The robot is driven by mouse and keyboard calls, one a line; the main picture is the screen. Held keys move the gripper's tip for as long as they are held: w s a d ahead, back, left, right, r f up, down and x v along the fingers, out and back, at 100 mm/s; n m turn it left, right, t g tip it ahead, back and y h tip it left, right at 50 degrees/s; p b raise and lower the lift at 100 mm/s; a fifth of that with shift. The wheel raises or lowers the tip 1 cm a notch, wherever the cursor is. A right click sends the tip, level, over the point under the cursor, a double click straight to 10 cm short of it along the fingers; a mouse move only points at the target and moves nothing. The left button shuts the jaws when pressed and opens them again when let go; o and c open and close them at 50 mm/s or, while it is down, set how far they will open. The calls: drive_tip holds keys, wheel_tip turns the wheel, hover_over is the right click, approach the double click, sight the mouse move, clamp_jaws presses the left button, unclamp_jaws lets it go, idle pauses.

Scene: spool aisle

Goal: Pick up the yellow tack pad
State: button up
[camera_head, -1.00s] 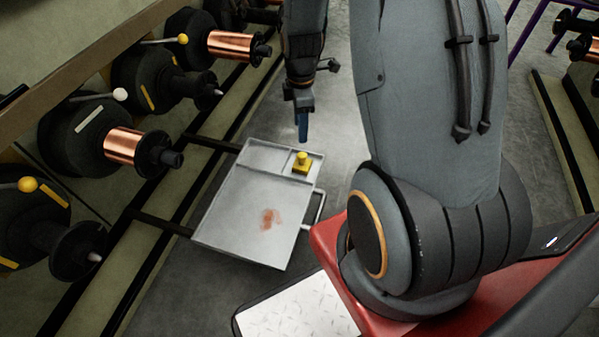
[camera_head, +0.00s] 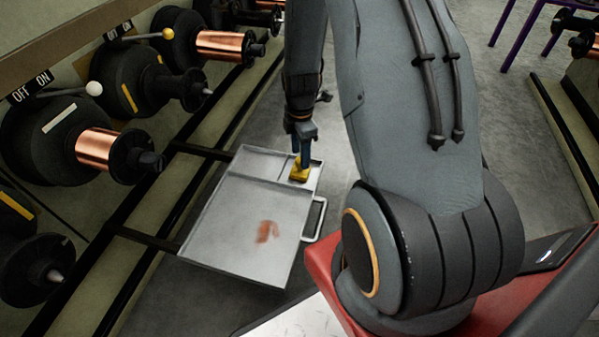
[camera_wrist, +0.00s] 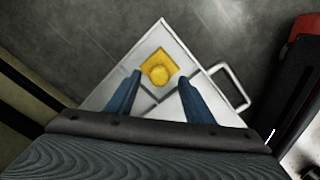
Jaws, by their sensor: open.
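The yellow tack pad (camera_head: 300,173) lies in the small far-right compartment of a grey metal tray (camera_head: 215,245). It has a square base and a round knob on top. In the wrist view the pad (camera_wrist: 158,66) is ahead of my open gripper (camera_wrist: 160,88), and its knob lies between the lines of the two blue fingers. In the head view my gripper (camera_head: 301,162) points down at the pad, with a finger overlapping part of it. I cannot tell from the frames whether the fingers touch it.
The tray has low walls, inner dividers, a side handle (camera_head: 316,220) and a reddish-brown smear (camera_head: 267,232) on its large floor. Black rails (camera_head: 150,241) join it to the spool rack at left. Copper spools (camera_head: 97,148) line that rack. Open concrete floor lies beyond the tray.

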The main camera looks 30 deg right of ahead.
wheel_tip(320, 180, down, 3)
drive_tip(key=shift+f+b, duration=0.15)
drive_tip(key=shift+b, duration=0.7)
drive_tip(key=shift+c, duration=0.2)
clamp_jaws()
wheel_tip(320, 180, up, 10)
drive_tip(key=p, duration=0.5)
